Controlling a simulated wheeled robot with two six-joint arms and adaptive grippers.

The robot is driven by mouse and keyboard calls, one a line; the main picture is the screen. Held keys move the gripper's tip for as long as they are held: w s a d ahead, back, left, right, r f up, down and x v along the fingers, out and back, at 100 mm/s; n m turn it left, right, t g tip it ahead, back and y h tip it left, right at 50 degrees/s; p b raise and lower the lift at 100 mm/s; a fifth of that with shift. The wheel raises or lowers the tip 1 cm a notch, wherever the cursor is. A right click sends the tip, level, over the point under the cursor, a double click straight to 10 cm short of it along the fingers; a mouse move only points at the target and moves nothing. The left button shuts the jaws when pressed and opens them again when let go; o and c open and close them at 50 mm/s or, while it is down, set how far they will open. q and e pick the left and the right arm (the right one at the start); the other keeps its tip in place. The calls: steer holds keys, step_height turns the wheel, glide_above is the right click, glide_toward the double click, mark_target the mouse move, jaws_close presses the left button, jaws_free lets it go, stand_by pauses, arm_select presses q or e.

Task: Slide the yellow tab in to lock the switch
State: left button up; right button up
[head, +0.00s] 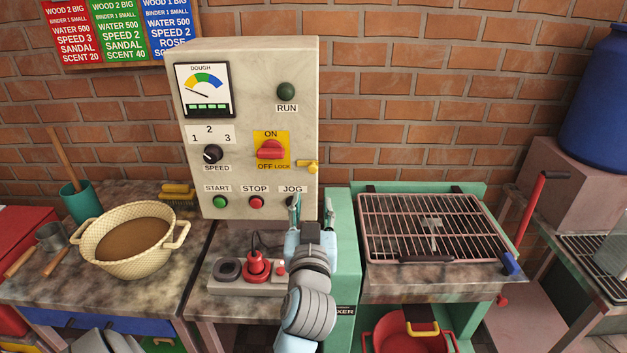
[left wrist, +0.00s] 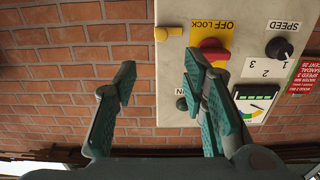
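The red switch (head: 271,150) sits on a yellow plate marked ON above and OFF below, on the front of a pale control panel. The yellow tab (head: 307,166) sticks out right of the word LOCK, near the panel's right edge. My left gripper (head: 310,207) is open and empty below the tab, fingers pointing up toward the panel. In the upside-down left wrist view, the tab (left wrist: 168,33) lies past the fingertips, between the two fingers (left wrist: 158,78) from side to side. The switch (left wrist: 213,54) shows there partly behind one finger. My right gripper is not in view.
The panel (head: 245,60) also carries a speed knob (head: 212,154), a gauge and START, STOP and JOG buttons. A grey base with a red plug (head: 257,266) lies below it. A wire rack (head: 430,226) stands right, a cream bowl (head: 133,240) left. Brick wall is behind.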

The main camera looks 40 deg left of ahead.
mark_target(313, 170)
arm_select(q)
steer(key=x, duration=1.3)
steer(key=shift+w+a, duration=0.25)
steer(key=shift+a, duration=0.1)
steer(key=shift+f, duration=0.1)
steer(key=shift+c, duration=0.3)
jaws_close()
